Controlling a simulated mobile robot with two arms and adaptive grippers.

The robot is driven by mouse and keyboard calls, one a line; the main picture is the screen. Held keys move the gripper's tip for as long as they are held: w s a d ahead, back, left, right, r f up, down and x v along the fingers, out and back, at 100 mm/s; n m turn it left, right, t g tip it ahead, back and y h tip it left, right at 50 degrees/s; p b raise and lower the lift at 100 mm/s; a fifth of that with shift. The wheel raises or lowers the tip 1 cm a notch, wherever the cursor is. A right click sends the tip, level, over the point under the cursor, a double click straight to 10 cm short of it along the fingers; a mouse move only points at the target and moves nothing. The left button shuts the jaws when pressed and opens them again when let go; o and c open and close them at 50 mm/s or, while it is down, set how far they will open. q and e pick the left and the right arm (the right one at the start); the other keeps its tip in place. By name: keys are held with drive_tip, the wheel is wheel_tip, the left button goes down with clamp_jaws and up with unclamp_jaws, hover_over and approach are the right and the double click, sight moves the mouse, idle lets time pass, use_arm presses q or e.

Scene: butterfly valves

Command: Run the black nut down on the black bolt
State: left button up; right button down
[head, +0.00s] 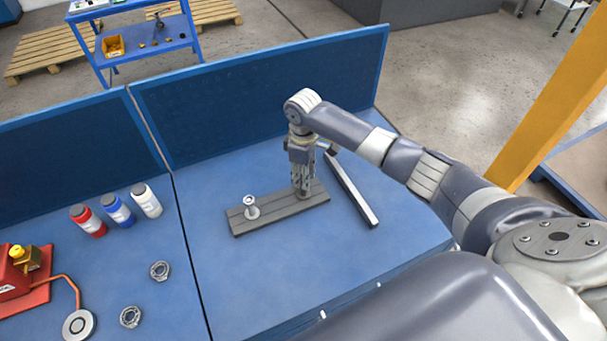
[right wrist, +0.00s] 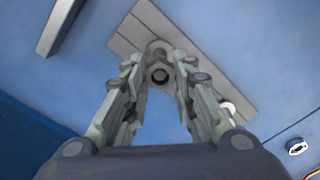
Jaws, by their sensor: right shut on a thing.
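A grey block (head: 275,209) lies on the blue bench with a light metal bolt (head: 250,203) standing near its left end. My right gripper (head: 303,189) points straight down over the block's right end. In the right wrist view its two fingers are shut on a dark ring-shaped piece, which I take for the black nut (right wrist: 160,74). The black bolt is mostly hidden by the gripper in the head view. How far the nut sits along the bolt cannot be told. My left gripper is out of view.
A long grey bar (head: 351,190) lies right of the block. Two loose nuts (head: 159,270) (head: 130,317) lie on the left bench, near red, blue and white bottles (head: 117,210). Blue panels (head: 262,95) stand along the back edge. The bench front is clear.

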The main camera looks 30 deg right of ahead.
drive_tip(key=m, duration=1.3)
drive_tip(key=c, duration=1.6)
unclamp_jaws()
drive_tip(key=shift+o, duration=0.2)
